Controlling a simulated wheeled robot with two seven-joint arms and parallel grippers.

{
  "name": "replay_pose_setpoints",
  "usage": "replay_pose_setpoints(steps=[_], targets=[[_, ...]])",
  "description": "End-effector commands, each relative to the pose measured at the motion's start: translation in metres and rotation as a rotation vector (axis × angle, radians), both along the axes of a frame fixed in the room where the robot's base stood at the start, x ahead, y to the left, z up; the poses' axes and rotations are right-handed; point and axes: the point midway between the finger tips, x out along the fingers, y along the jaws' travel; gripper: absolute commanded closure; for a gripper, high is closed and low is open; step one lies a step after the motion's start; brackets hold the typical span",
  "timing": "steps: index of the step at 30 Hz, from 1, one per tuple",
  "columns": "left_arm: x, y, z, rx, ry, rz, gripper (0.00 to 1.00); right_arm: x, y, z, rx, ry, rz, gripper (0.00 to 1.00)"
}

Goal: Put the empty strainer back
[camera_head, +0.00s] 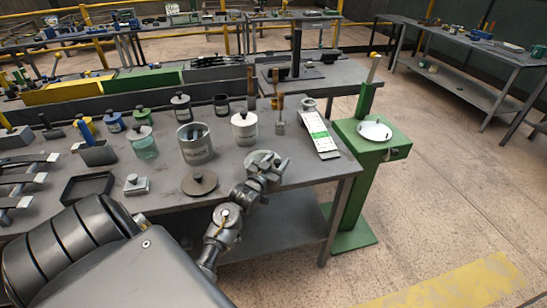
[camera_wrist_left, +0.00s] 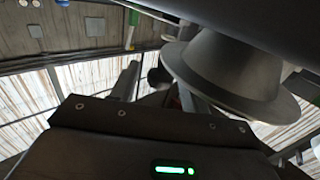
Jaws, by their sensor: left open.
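My left gripper (camera_head: 272,165) is over the front edge of the near workbench (camera_head: 300,175), open. A pale round dish-like piece (camera_head: 261,158) lies right behind its fingers; I cannot tell whether they touch. I cannot clearly make out which thing is the strainer. My right gripper is not in view.
Lidded jars (camera_head: 244,127), a brown disc (camera_head: 199,183), a black tray (camera_head: 88,187) and a small metal block (camera_head: 136,184) crowd the bench. A green stand (camera_head: 372,160) holds a white dish (camera_head: 375,131). Floor at right is clear.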

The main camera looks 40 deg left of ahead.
Motion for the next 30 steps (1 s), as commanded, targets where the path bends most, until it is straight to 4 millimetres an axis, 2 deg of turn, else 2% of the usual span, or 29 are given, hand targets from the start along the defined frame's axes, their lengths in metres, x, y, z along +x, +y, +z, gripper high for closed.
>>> replay_pose_setpoints(steps=[5, 12, 18, 24, 30], targets=[[-0.022, -0.004, -0.003, 0.001, 0.002, 0.0, 0.54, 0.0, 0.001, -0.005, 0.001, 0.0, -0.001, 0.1], [-0.072, -0.013, -0.003, 0.001, 0.002, -0.001, 0.54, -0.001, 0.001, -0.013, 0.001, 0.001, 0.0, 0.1], [-0.104, -0.019, -0.002, 0.0, 0.002, 0.0, 0.54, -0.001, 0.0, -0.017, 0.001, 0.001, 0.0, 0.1], [-0.116, -0.021, 0.0, -0.001, 0.0, 0.0, 0.54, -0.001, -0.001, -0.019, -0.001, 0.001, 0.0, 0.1], [-0.117, -0.021, 0.0, -0.001, 0.0, 0.0, 0.54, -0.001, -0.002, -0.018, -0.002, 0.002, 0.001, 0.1]])
